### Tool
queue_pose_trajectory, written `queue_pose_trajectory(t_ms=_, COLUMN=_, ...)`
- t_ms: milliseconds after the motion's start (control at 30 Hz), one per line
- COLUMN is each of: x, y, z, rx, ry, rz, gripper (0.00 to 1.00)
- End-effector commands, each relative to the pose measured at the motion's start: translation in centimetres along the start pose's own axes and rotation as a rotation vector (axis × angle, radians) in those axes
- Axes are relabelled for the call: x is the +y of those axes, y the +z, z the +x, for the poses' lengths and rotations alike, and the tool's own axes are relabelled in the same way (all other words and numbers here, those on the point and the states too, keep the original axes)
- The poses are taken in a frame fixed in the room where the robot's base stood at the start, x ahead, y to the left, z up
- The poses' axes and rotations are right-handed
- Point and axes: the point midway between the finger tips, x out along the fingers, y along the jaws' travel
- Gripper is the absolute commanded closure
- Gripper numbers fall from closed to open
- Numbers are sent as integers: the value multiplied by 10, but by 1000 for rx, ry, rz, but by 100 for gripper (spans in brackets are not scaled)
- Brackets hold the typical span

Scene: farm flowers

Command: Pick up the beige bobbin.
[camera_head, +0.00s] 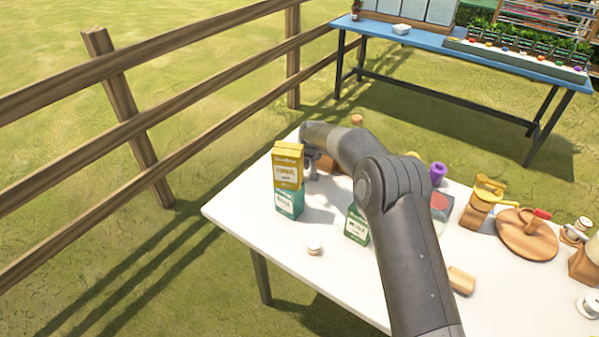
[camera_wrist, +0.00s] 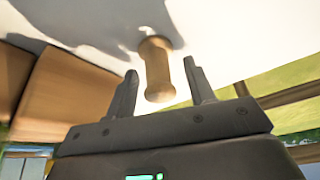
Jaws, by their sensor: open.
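A beige, wood-toned bobbin (camera_wrist: 155,72) with a narrower middle and wider ends shows in the wrist view, against the white table (camera_wrist: 230,25). My gripper (camera_wrist: 161,72) is open, with one finger on each side of the bobbin. A gap shows between each finger and the bobbin, and I see no contact. In the head view my gripper (camera_head: 312,165) is partly visible behind the yellow and teal cartons. I cannot make out this bobbin in the head view; the cartons and my arm cover that area.
A yellow carton (camera_head: 287,166) sits on a teal carton (camera_head: 290,203) close to my gripper. A green box (camera_head: 356,226) and a small pale spool-like piece (camera_head: 314,248) are nearer. A brown block (camera_wrist: 65,92) is left in the wrist view. The table's front left is mostly clear.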

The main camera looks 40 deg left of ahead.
Motion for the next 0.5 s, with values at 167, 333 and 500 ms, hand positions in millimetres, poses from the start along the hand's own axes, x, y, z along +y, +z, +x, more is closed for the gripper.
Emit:
queue_pose_trajectory(t_ms=167, x=0, y=0, z=0, rx=1, ry=1, rz=0, gripper=51)
queue_pose_trajectory(t_ms=333, x=0, y=0, z=0, rx=1, ry=1, rz=0, gripper=63)
queue_pose_trajectory(t_ms=500, x=0, y=0, z=0, rx=1, ry=1, rz=0, gripper=77)
